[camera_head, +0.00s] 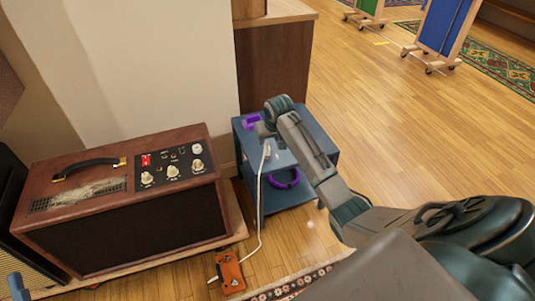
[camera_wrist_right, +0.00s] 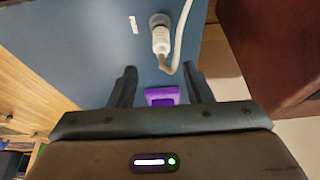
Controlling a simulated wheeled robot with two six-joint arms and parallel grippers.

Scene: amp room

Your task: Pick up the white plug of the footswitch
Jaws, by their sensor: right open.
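The white plug (camera_wrist_right: 160,38) lies on the blue table top in the right wrist view, just beyond my fingertips and slightly apart from them. In the head view the plug (camera_head: 267,149) shows small on the blue table, partly beside my gripper. Its white cable (camera_head: 259,205) hangs down to the orange footswitch (camera_head: 230,272) on the floor. My right gripper (camera_wrist_right: 160,67) is open and empty, with its fingers pointing toward the plug. In the head view the right gripper (camera_head: 266,127) is over the table and its fingers are hard to make out.
The small blue table (camera_head: 323,158) bears a purple block (camera_head: 249,121); a purple ring-like thing (camera_head: 284,180) shows at its front. A brown amplifier (camera_head: 120,200) stands close on the left. A wooden cabinet (camera_head: 275,65) is behind. Open wooden floor lies to the right.

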